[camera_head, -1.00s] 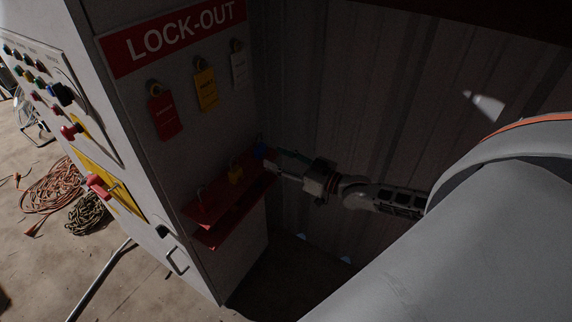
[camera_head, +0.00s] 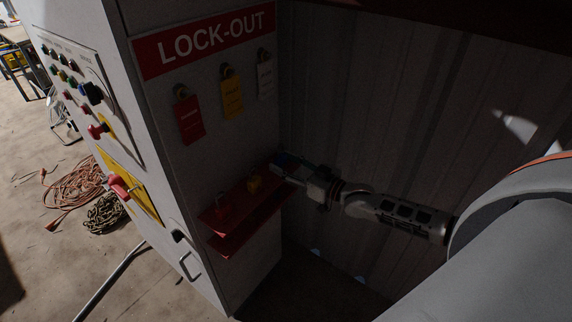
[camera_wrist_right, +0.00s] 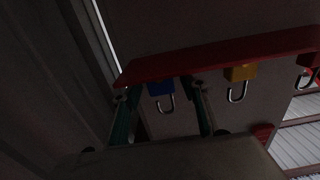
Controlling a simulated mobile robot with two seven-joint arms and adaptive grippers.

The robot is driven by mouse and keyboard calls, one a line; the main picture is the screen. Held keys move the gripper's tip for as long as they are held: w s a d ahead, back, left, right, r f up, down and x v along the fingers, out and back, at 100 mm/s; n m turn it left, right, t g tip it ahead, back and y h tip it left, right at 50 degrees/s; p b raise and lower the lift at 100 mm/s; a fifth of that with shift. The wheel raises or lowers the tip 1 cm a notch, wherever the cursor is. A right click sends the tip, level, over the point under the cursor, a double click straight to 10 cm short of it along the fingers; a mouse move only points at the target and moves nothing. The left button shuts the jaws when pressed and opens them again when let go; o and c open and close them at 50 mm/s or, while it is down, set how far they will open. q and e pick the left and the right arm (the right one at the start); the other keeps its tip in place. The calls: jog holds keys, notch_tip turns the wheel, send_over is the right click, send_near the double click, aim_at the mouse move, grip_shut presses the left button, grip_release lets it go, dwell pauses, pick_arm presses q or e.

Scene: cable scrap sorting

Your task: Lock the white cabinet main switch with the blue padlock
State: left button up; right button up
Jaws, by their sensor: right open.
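The blue padlock (camera_head: 281,160) is at the far right end of the red shelf on the cabinet's side. My right gripper (camera_head: 292,172) reaches it from the right and is open. In the right wrist view, the blue padlock (camera_wrist_right: 160,89) with its metal shackle shows between the two spread fingers (camera_wrist_right: 164,110), with gaps on both sides. The white cabinet (camera_head: 150,130) has a red switch handle (camera_head: 120,187) on a yellow plate on its front, taken here as the main switch. My left gripper is not in view.
A yellow padlock (camera_head: 254,185) and a red padlock (camera_head: 222,206) share the red shelf (camera_head: 240,215). Red, yellow and pale tags (camera_head: 189,120) hang above, under the LOCK-OUT sign (camera_head: 205,40). A corrugated wall (camera_head: 380,100) stands close behind my right arm. Coiled cables (camera_head: 78,187) lie on the floor.

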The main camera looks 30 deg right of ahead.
jog(key=c, duration=0.9)
jog(key=shift+r, duration=0.15)
jog(key=shift+r+p, duration=0.6)
jog(key=shift+p, duration=0.05)
jog(key=shift+r+p, duration=0.55)
jog(key=shift+p, duration=0.05)
